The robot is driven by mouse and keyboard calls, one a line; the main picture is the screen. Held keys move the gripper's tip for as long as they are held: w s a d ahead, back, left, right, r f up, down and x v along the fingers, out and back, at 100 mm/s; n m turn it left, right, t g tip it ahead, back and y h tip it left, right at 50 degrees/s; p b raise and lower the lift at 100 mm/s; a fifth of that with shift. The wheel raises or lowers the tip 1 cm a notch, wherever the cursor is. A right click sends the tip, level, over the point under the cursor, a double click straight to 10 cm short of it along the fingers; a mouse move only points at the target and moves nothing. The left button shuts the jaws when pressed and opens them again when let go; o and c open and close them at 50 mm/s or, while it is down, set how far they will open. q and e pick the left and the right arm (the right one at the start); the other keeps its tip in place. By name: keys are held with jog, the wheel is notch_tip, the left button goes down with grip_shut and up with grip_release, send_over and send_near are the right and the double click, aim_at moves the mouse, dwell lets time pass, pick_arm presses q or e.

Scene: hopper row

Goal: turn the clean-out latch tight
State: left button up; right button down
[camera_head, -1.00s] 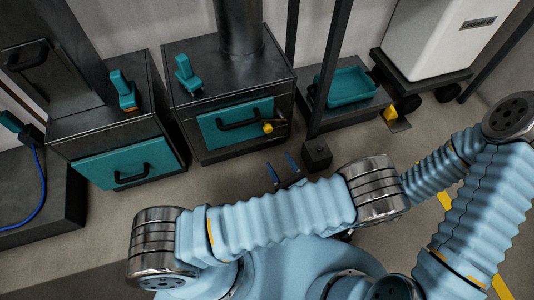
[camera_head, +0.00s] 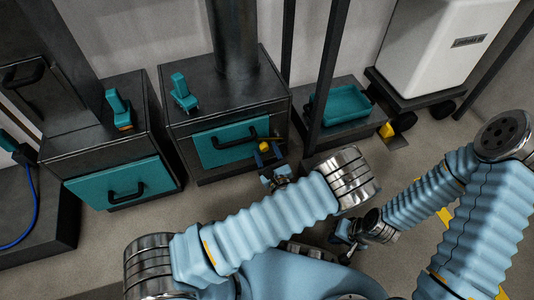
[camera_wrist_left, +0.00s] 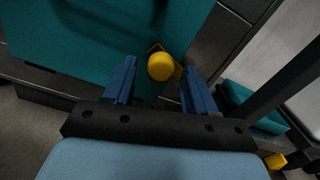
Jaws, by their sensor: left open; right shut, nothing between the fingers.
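The clean-out latch is a yellow knob (camera_head: 264,147) at the right edge of a teal door (camera_head: 226,145) with a black handle, on the front of a dark hopper box. In the left wrist view the yellow latch (camera_wrist_left: 161,67) lies just beyond and between the fingertips. My left gripper (camera_head: 267,160) is open, its two blue fingers (camera_wrist_left: 158,82) on either side of the latch; I cannot tell whether they touch it. My right gripper (camera_head: 347,240) is shut and empty, low and well away from the hopper, partly hidden by my arms.
A second hopper with a teal door (camera_head: 123,183) stands to the left. Teal levers (camera_head: 182,92) sit on the box tops. A teal tray (camera_head: 343,105) lies on a low dark block at right, behind a dark post (camera_head: 326,75). A white cabinet (camera_head: 446,45) stands further right.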

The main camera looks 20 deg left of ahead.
pick_arm(q)
jog(key=shift+c, duration=0.5)
grip_shut()
notch_tip(320, 180, down, 3)
jog(key=n+b, duration=0.1)
jog(key=n, duration=0.1)
jog(key=n+b, duration=0.1)
jog(key=n, duration=0.1)
jog(key=shift+s+a+r+n, duration=0.1)
jog(key=shift+r+n, duration=0.1)
jog(key=shift+n, duration=0.1)
jog(key=shift+o, duration=0.5)
grip_release()
